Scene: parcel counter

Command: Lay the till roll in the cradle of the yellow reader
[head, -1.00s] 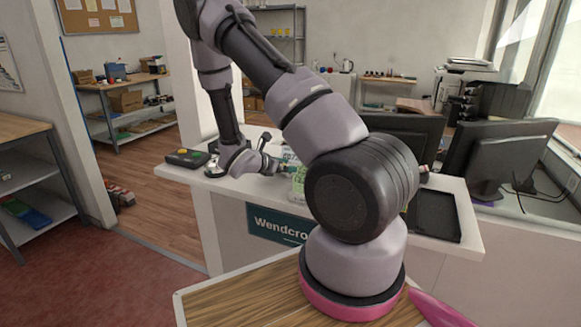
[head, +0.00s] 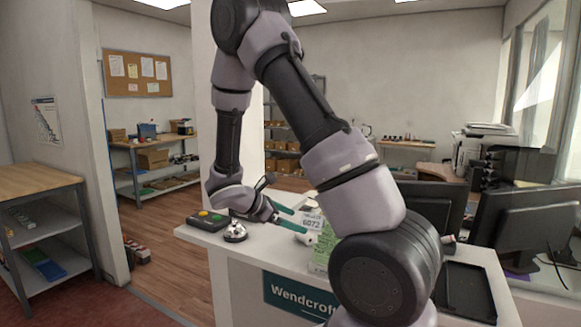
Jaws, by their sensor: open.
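My gripper (head: 300,220) reaches over the white counter from the left, its two teal fingers apart and pointing right. A small white rounded thing (head: 304,239), perhaps the till roll, shows just below the lower fingertip. I cannot tell whether they touch, and nothing is clearly held between the fingers. I cannot make out the yellow reader or its cradle. My arm covers part of the counter's middle, so the reader may be behind it.
The counter (head: 262,256) carries a black box with coloured buttons (head: 206,220), a silver bell (head: 235,232), a card reading 6072 (head: 312,222) and a green-and-white patterned thing (head: 325,248). A black tray (head: 466,290) and monitors (head: 525,222) are at the right.

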